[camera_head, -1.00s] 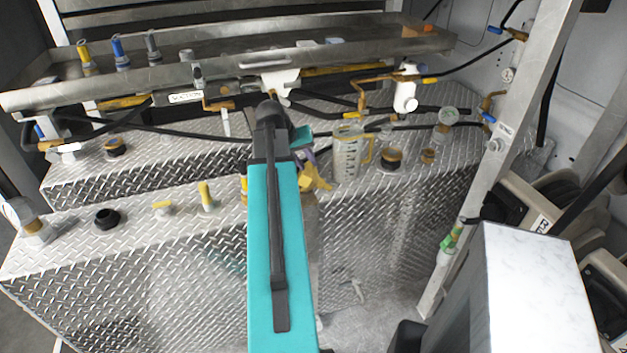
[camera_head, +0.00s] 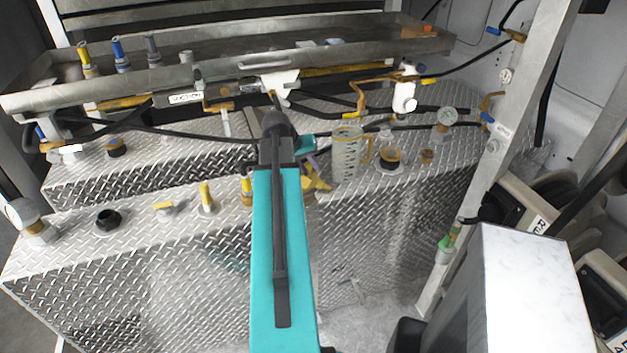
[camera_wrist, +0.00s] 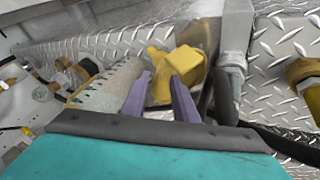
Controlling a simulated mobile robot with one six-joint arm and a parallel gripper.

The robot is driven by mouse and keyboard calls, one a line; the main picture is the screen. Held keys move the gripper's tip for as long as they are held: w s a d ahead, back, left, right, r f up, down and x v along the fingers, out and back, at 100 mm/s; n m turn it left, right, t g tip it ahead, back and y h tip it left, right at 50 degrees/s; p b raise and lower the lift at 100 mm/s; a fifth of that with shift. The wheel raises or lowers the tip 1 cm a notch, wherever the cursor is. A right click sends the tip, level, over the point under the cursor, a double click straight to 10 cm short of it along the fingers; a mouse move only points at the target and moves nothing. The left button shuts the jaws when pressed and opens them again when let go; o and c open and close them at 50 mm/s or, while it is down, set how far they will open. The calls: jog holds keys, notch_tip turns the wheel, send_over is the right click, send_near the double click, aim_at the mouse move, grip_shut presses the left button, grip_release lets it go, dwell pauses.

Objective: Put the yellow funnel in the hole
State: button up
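A yellow funnel-like piece (camera_head: 318,183) sits on the diamond-plate tank top, just right of my arm's end and left of a clear measuring jug. It also shows in the wrist view (camera_wrist: 188,68), just past and partly between my fingertips. My gripper (camera_wrist: 160,80) has two purple fingers spread apart, with the yellow piece at the gap. I see no clear grip on it. In the head view my arm hides most of the gripper. Dark round openings show on the tank top at left (camera_head: 108,218) and right of the jug (camera_head: 390,158); which is the task's hole is unclear.
The clear jug (camera_head: 347,155) with a yellow handle stands close beside the gripper. A metal tray (camera_head: 215,55) with yellow, blue and grey nozzles runs along the back. Hoses and brass valves hang under it. A metal post (camera_head: 500,150) stands at right.

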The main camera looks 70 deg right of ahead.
aim_at(318, 178)
jog(key=shift+p+x, duration=0.4)
jog(key=shift+x, duration=1.1)
grip_shut()
